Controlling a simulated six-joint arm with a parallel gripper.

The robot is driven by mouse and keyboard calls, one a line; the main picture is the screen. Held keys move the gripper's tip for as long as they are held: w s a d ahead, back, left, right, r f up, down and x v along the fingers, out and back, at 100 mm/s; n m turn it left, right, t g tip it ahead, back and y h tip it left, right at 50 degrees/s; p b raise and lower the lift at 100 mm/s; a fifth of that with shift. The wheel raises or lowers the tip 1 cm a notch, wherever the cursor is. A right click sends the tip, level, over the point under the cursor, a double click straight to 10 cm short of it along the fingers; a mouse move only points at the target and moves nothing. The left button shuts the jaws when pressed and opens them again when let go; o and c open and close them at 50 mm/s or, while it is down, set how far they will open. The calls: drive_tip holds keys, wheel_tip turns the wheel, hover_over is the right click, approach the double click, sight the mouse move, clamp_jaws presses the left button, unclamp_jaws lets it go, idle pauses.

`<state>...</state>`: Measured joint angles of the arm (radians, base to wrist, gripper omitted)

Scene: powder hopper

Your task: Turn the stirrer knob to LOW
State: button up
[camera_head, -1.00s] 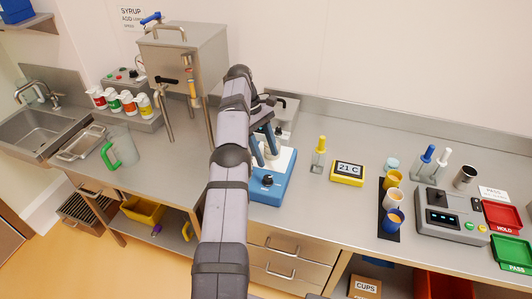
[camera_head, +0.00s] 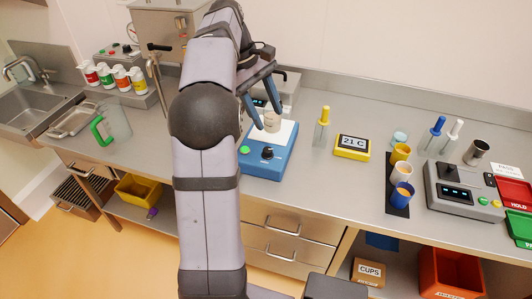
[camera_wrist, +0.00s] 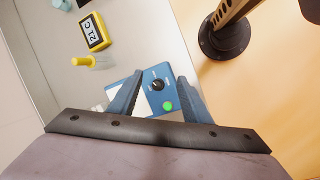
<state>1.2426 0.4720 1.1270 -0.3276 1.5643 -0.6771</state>
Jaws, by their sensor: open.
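The stirrer is a blue box with a white top (camera_head: 272,164) on the counter, just right of my arm in the head view. Its black knob (camera_head: 267,153) is on the front panel, with a green button (camera_head: 245,150) to its left. A pale cup stands on the white top. In the wrist view the knob (camera_wrist: 157,85) shows between my two blue fingers, with the green button (camera_wrist: 168,106) near it. My gripper (camera_head: 265,108) is open and empty, above the stirrer and apart from the knob. The dial's markings are too small to read.
A yellow-topped bottle (camera_head: 322,125) and a yellow 21 C display (camera_head: 352,145) stand right of the stirrer. Cups (camera_head: 400,195) on a black mat are further right. A steel hopper (camera_head: 160,45) stands behind my arm at left. The counter edge runs in front of the stirrer.

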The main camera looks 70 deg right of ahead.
wheel_tip(320, 180, down, 11)
drive_tip(key=a+m, duration=0.2)
drive_tip(key=m, duration=0.5)
drive_tip(key=m+t+h, duration=0.2)
drive_tip(key=m+h, duration=0.1)
drive_tip(key=m, duration=0.6)
approach(266, 150)
drive_tip(key=f, duration=0.1)
drive_tip(key=shift+s+d+f, duration=0.2)
drive_tip(key=shift+d, duration=0.05)
drive_tip(key=shift+f, duration=0.1)
drive_tip(key=shift+p+x, duration=1.35)
drive_tip(key=shift+x, duration=2.25)
drive_tip(key=shift+d, duration=0.1)
drive_tip(key=c, duration=1)
drive_tip(key=shift+b, duration=0.35)
drive_tip(key=shift+c, duration=0.2)
